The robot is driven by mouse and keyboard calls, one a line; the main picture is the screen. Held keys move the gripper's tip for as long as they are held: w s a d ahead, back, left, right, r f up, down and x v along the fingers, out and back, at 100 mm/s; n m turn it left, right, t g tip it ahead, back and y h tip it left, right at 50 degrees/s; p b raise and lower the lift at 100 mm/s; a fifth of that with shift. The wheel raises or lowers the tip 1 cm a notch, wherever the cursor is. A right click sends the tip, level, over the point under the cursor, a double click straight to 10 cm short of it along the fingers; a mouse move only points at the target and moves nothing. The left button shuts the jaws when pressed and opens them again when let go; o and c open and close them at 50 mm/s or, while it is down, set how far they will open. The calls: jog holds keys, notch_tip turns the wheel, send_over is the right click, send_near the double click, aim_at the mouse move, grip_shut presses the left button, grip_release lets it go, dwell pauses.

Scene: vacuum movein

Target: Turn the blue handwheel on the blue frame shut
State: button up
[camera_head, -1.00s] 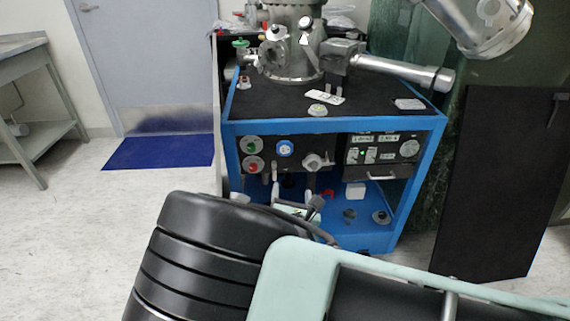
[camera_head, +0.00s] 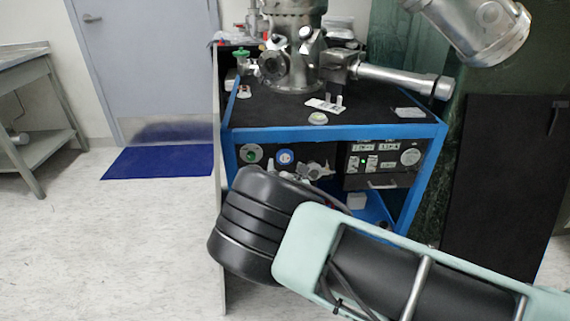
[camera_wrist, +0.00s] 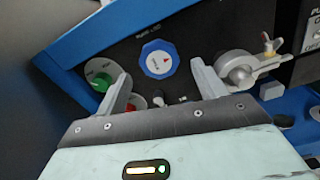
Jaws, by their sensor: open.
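The blue handwheel (camera_head: 285,157) is a small round knob on the black front panel of the blue frame (camera_head: 330,132).
A green knob (camera_wrist: 98,82) is left of the handwheel, with a partly hidden red knob (camera_wrist: 134,101) below. A silver valve (camera_wrist: 236,70) sits close on the right. A steel chamber (camera_head: 290,60) stands on the frame's top. The left floor is clear.

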aim_at(285, 155)
jog(key=shift+w, duration=1.4)
jog(key=c, duration=1)
jog(key=shift+o, duration=0.2)
